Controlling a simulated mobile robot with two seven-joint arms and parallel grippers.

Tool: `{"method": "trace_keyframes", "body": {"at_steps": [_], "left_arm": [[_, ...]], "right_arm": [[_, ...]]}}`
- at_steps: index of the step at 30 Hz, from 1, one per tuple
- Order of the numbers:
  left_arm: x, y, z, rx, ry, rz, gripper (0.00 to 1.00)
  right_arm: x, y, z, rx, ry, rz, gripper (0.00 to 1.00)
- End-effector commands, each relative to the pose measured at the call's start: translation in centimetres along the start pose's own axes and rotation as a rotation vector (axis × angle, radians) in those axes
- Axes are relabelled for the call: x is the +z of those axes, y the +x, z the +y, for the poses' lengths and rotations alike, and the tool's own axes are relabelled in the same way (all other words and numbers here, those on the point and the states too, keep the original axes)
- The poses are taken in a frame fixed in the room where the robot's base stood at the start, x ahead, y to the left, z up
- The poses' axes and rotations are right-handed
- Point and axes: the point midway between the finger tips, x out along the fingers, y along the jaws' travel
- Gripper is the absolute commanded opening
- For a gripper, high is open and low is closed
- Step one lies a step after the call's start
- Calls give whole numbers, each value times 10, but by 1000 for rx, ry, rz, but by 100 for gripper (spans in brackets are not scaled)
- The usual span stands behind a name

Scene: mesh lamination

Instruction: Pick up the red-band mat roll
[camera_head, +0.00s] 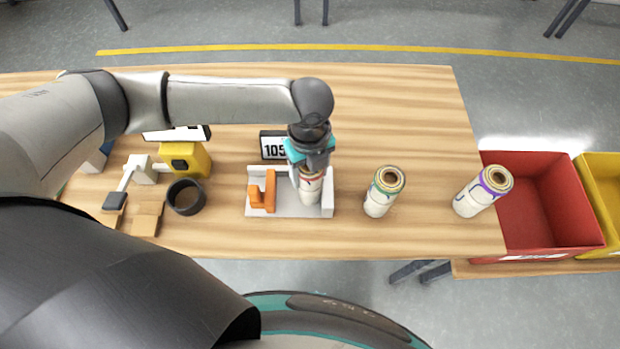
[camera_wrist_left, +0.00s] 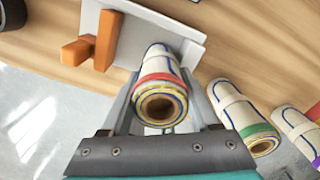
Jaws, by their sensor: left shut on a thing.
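The red-band mat roll (camera_head: 311,188) stands in the white tray (camera_head: 284,210) on the wooden table in the head view, partly hidden by my left gripper (camera_head: 309,176). In the left wrist view the roll (camera_wrist_left: 160,92) shows its red band and open end between the two fingers of my left gripper (camera_wrist_left: 155,105). My left gripper is shut on this roll. I cannot tell whether the roll's base touches the tray. My right gripper is not in view.
A green-band roll (camera_head: 384,192) and a purple-band roll (camera_head: 482,191) stand to the right. Orange blocks (camera_head: 263,192) sit at the tray's left. A display (camera_head: 273,146) is behind, a dark cup (camera_head: 186,197) to the left. A red bin (camera_head: 540,205) stands at the right.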

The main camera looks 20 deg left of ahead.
Motion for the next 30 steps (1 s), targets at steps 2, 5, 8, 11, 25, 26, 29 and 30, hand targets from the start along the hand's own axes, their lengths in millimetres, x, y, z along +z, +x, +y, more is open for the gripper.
{"method": "trace_keyframes", "body": {"at_steps": [2, 5, 8, 11, 25, 26, 29, 30], "left_arm": [[0, -1, 0, -1, 0, -1, 0], [0, -1, 0, -1, 0, -1, 0], [0, -2, -1, -2, 0, -1, 0], [1, -8, -1, -2, -1, -1, 0], [1, -96, -1, -5, 2, -3, 0], [1, -104, -2, -7, 2, -3, 0], [1, -131, -1, -6, 1, -3, 0], [1, -141, -1, -6, 1, -4, 0]], "right_arm": [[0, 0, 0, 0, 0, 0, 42], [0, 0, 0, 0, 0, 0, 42], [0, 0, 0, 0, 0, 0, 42], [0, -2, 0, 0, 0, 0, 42], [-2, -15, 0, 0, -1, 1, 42], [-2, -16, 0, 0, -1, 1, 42], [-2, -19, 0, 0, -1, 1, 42], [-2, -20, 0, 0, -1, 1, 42]]}}
